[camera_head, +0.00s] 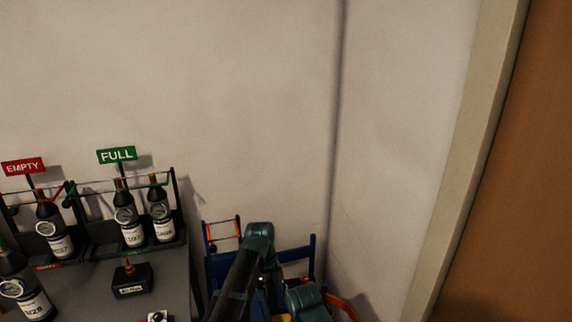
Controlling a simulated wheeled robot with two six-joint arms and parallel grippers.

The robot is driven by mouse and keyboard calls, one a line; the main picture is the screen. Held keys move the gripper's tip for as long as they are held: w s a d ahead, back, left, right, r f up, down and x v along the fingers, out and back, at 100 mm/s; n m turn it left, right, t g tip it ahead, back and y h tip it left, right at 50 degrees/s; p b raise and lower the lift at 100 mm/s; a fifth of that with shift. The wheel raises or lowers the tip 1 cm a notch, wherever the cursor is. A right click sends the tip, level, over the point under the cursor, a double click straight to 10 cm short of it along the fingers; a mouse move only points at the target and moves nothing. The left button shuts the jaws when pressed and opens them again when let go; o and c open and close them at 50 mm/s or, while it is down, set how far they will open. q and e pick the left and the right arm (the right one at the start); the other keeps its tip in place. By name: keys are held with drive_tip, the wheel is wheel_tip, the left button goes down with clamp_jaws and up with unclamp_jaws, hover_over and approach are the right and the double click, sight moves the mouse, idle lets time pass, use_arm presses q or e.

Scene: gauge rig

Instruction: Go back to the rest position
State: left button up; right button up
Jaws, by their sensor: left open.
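My dark arm with teal joints (258,236) rises from the bottom edge, right of the bench, in front of a blue frame. My left gripper is open, but its fingertips are hard to make out among the dark arm links at the bottom edge. I see nothing held. My right gripper cannot be made out here.
A grey bench (174,282) at the left bears racks with bottles, a red EMPTY sign (23,167), a green FULL sign (117,155) and a small black box (132,281). A blue frame (312,258) stands right of it, near the wall corner. A brown panel (525,190) fills the right edge.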

use_arm(q)
drive_tip(key=s+a+r+n+t+y+p, duration=0.2)
drive_tip(key=s+r+n+t+y+p, duration=0.1)
drive_tip(key=s+r+n+p, duration=1.2)
drive_tip(key=s+n, duration=0.1)
drive_tip(key=n, duration=0.3)
drive_tip(key=shift+a, duration=0.25)
use_arm(e)
wheel_tip(320, 180, up, 16)
